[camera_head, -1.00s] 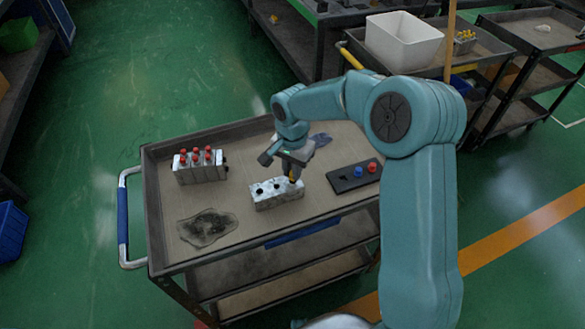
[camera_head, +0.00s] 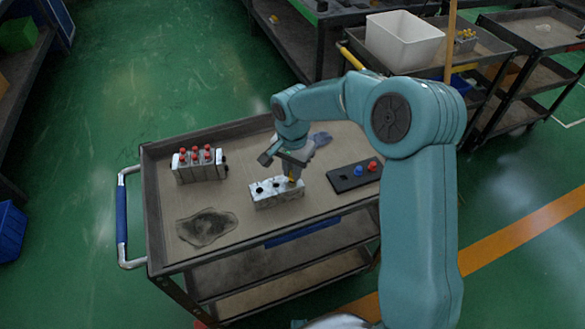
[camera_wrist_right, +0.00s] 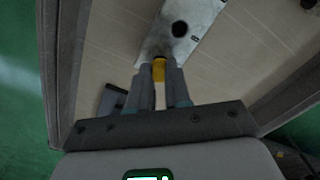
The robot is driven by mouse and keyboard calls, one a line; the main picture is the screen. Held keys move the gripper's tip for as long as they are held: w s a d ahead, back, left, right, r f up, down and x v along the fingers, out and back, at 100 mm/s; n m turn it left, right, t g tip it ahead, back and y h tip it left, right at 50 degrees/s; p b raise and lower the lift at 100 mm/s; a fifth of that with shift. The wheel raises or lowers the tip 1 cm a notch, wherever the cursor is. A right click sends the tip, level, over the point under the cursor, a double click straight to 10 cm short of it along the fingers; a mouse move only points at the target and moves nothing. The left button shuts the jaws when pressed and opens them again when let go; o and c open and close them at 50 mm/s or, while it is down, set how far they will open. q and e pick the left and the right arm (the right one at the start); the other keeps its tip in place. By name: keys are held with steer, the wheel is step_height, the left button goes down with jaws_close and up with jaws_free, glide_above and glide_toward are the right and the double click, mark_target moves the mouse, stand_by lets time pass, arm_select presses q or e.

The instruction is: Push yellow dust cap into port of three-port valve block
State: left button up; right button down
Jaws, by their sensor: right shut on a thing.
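The three-port valve block (camera_head: 275,193) is a silver block on the cart top, with dark round ports along its upper face. My right gripper (camera_head: 293,178) is over the block's right end, shut on the yellow dust cap (camera_wrist_right: 159,68). In the right wrist view, the cap sits between the fingertips at the near end of the block (camera_wrist_right: 188,30). One dark port shows just beyond it. The fingers hide whether the cap is inside the port or only resting on it. My left gripper is not in view.
A block with several red caps (camera_head: 197,164) stands at the left of the cart top. A dark tray (camera_head: 350,177) with a blue and a red cap lies to the right. A dark stain (camera_head: 207,227) is at the front left.

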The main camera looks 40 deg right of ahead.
steer(key=shift+f+b, duration=0.45)
steer(key=shift+f, duration=0.15)
stand_by(0.3)
steer(key=c, duration=1)
jaws_free()
step_height(320, 180, up, 16)
steer(key=shift+r+p, duration=0.2)
steer(key=shift+p, duration=0.5)
